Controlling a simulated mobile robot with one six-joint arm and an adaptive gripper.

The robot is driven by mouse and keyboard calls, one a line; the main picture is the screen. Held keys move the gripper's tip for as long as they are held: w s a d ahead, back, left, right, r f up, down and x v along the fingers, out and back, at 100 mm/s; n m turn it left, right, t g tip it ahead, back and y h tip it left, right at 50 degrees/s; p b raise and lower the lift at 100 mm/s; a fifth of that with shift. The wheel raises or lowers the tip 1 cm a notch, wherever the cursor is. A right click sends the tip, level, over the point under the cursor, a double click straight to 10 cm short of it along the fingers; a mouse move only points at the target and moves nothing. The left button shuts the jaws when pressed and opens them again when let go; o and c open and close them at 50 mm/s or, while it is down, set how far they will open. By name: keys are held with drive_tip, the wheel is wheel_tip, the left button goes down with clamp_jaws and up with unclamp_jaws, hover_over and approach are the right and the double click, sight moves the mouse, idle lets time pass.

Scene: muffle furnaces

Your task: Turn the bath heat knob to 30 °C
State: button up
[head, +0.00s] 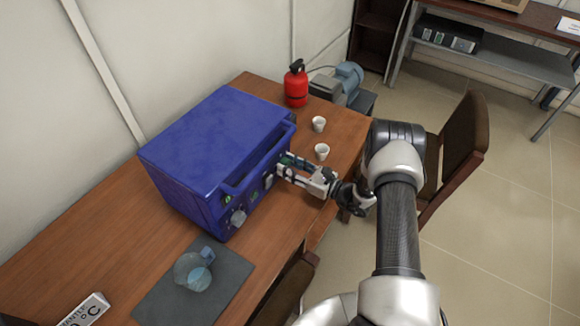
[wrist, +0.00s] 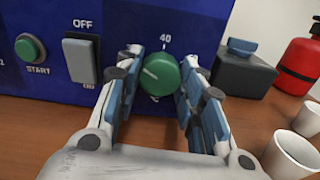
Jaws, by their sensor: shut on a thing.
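The green bath heat knob (wrist: 160,75) sits on the front of the blue unit (head: 210,140), with "40" printed above it in the wrist view. A light pointer line shows on the knob's left part, but its exact setting is hard to read. My gripper (wrist: 160,85) is shut on the knob, one blue-padded finger on each side. In the head view my gripper (head: 285,168) reaches the right part of the unit's front, and the knob is mostly hidden there. Part of the dial scale is hidden by the fingers.
A grey OFF switch (wrist: 80,60) and a green START button (wrist: 30,47) lie left of the knob. A glass vessel (head: 193,271) rests on a dark mat (head: 160,305) in front.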

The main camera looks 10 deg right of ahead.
drive_tip(key=o, duration=1.1)
drive_tip(key=shift+c, duration=0.2)
drive_tip(key=v, duration=1.2)
